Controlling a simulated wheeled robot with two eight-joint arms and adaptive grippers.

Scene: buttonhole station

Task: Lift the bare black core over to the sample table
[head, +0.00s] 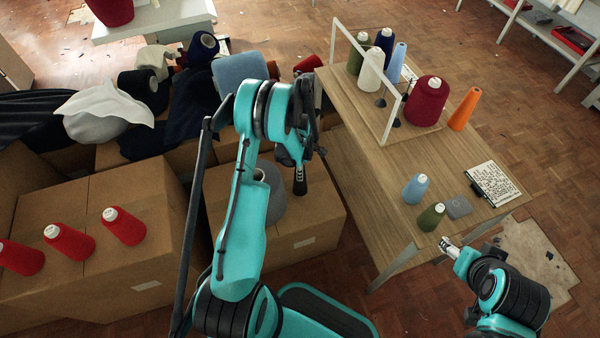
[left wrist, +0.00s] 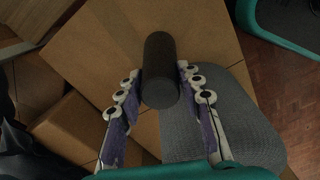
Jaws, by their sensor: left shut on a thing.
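The bare black core (left wrist: 158,62) is a dark cylinder between the two fingers of my left gripper (left wrist: 160,88) in the left wrist view. My left gripper is shut on it. In the head view the core (head: 300,187) shows as a small dark piece below the left gripper (head: 299,170), over a cardboard box; I cannot tell whether it touches the box. The sample table (head: 372,190) is the wooden table to the right, apart from the core. My right gripper (head: 447,245) is by the table's front right edge; its finger opening is unclear.
A large grey cone (head: 270,198) is beside the core on the box (head: 313,225). The table carries a white frame (head: 388,122), several yarn cones, a grey swatch (head: 458,207) and a written card (head: 493,183). Its front left top is clear.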

